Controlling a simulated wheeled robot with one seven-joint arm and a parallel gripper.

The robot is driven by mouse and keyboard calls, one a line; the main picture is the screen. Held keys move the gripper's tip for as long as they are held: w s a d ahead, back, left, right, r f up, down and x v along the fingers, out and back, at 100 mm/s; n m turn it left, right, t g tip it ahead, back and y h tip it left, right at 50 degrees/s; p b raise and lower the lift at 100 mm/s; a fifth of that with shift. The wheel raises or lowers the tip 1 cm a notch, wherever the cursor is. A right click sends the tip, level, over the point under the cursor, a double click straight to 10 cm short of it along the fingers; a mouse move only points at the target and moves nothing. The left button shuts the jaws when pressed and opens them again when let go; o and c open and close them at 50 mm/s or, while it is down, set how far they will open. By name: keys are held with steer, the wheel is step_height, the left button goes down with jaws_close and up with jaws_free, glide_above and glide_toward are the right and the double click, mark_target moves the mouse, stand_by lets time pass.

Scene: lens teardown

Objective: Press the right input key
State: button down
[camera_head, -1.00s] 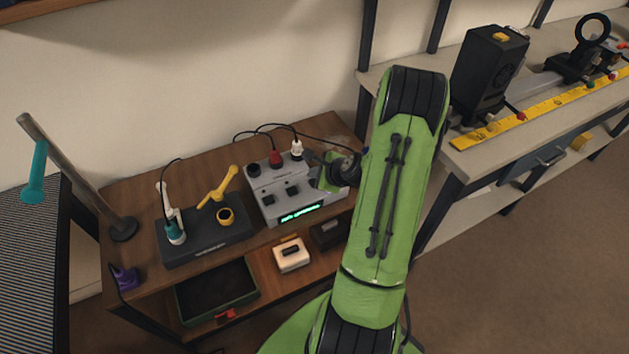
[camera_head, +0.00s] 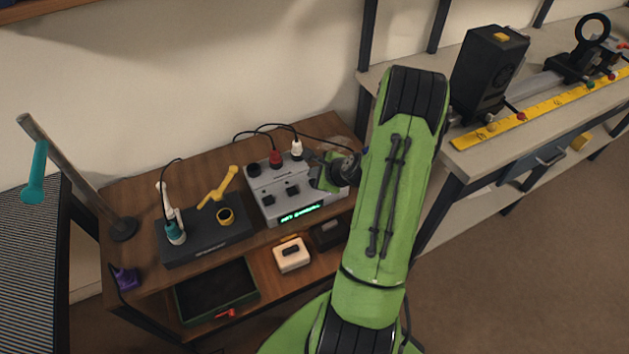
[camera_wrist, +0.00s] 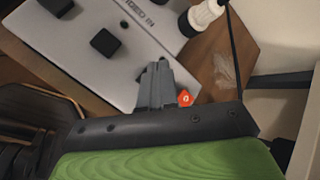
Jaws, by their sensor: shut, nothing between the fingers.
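The grey input box (camera_head: 284,208) stands on the wooden table, with black keys and a lit green display (camera_head: 300,214) on its front. Two keys show in the head view, a left key (camera_head: 268,200) and a middle key (camera_head: 292,190). The right key is not visible; my gripper (camera_head: 322,177) covers the right end of the box. In the wrist view, my shut, empty fingers (camera_wrist: 158,78) are over the grey panel (camera_wrist: 118,72), beyond a black key (camera_wrist: 105,42). Another black key (camera_wrist: 57,7) is at the top edge. I cannot tell whether the fingertips touch a key.
A red plug (camera_head: 275,158) and a white plug (camera_head: 297,148) with cables stand at the box's back. A dark stand (camera_head: 205,238) with a yellow tool is left of it.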

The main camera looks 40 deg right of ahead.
steer(key=shift+f+b, duration=0.35)
steer(key=shift+f, duration=0.1)
steer(key=shift+f+b, duration=0.35)
steer(key=shift+f, duration=0.1)
stand_by(0.4)
steer(key=shift+r, duration=0.15)
steer(key=shift+r+p, duration=0.75)
step_height(320, 180, up, 5)
steer(key=p, duration=0.4)
steer(key=shift+r, duration=0.1)
stand_by(0.6)
